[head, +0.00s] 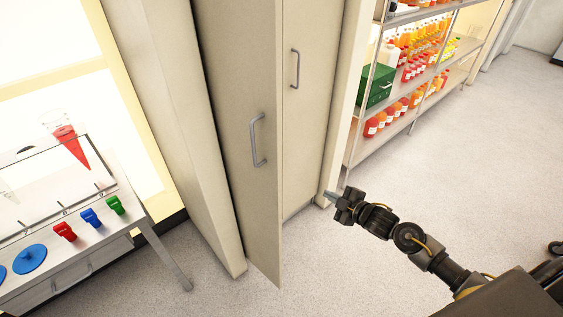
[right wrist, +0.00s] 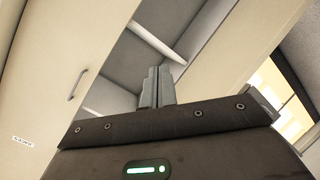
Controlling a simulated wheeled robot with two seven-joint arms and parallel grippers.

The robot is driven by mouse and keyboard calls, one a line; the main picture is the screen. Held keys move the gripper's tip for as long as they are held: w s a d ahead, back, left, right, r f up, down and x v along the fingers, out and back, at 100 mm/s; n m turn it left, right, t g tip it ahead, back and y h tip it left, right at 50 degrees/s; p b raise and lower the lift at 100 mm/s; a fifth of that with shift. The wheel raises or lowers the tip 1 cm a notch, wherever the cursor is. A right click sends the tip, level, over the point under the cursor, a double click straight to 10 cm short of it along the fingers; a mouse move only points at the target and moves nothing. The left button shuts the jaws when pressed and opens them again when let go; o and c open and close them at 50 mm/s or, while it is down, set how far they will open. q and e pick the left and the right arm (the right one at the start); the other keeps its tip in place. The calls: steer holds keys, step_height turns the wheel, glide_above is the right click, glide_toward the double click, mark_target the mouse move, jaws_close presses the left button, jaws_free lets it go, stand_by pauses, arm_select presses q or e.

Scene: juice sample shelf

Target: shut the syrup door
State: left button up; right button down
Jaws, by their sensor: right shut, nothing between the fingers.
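A tall beige cabinet has two door panels with grey bar handles in the head view. The left door panel (head: 235,75) reaches lower and appears to stand out from the cabinet, ajar. The right door panel (head: 311,110) is set farther back. Which is the syrup door I cannot tell. My right gripper (head: 331,195) is shut and empty, near the cabinet's lower right side. In the right wrist view its fingers (right wrist: 156,88) show against the open shelved interior (right wrist: 125,58). A handled door (right wrist: 60,60) with an unreadable label is left of them. My left gripper is out of view.
A steel rack (head: 408,85) with colourful bottles and a green box (head: 377,86) stands right of the cabinet. At left, a bench (head: 125,222) carries red, blue and green fittings. Grey floor (head: 430,190) lies clear at the right.

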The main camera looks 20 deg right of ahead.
steer(key=s+a+r+n+y+b, duration=0.1)
steer(key=a+r+n+y, duration=0.2)
steer(key=r, duration=0.5)
steer(key=s+a+r+n+y, duration=0.15)
steer(key=a+r+n, duration=0.25)
steer(key=r, duration=0.4)
steer(key=n+g+y+b, duration=0.1)
steer(key=n+y, duration=0.3)
steer(key=n, duration=0.3)
glide_toward(281, 153)
steer(key=s+a+r, duration=0.2)
steer(key=s+a, duration=0.2)
steer(key=s, duration=0.1)
steer(key=w+a+p, duration=0.1)
steer(key=w, duration=0.2)
steer(key=w+a+p, duration=0.1)
steer(key=w+a, duration=0.1)
steer(key=w, duration=0.1)
steer(key=w+a+p, duration=0.2)
steer(key=shift+w+r, duration=0.25)
steer(key=shift+w, duration=0.15)
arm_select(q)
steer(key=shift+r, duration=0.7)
arm_select(e)
steer(key=shift+w+d+f, duration=0.1)
steer(key=shift+w+d, duration=0.15)
steer(key=shift+d, duration=0.25)
